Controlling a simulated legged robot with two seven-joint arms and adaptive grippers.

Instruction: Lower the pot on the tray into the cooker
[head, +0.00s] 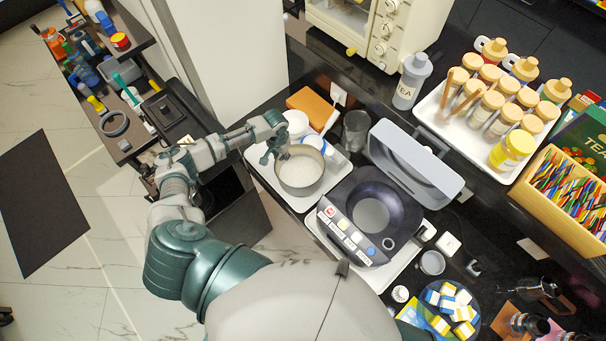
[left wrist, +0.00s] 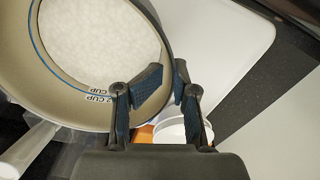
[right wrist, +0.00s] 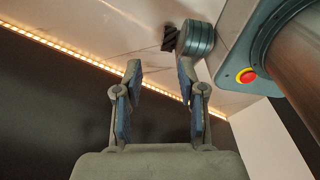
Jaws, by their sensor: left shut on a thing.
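The pot (head: 300,187) is a round metal bowl with white contents. It is over the white tray (head: 262,176); whether it touches the tray cannot be told. In the left wrist view the pot (left wrist: 62,88) shows a tan inner wall with a blue line and cup marks. My left gripper (head: 273,152) is shut on the pot's rim at its left side, one finger inside and one outside. The cooker (head: 345,232), right of the pot, has its lid (head: 412,165) raised and its dark well empty. My right gripper (right wrist: 159,68) is open and empty, away from the counter.
A clear glass (head: 355,130) stands behind, between pot and cooker lid. White dishes and an orange box (head: 311,104) lie at the tray's back. A grey tea bottle (head: 411,82) and a tray of jars (head: 470,138) stand farther right. A plate of small packets (head: 449,305) is at front right.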

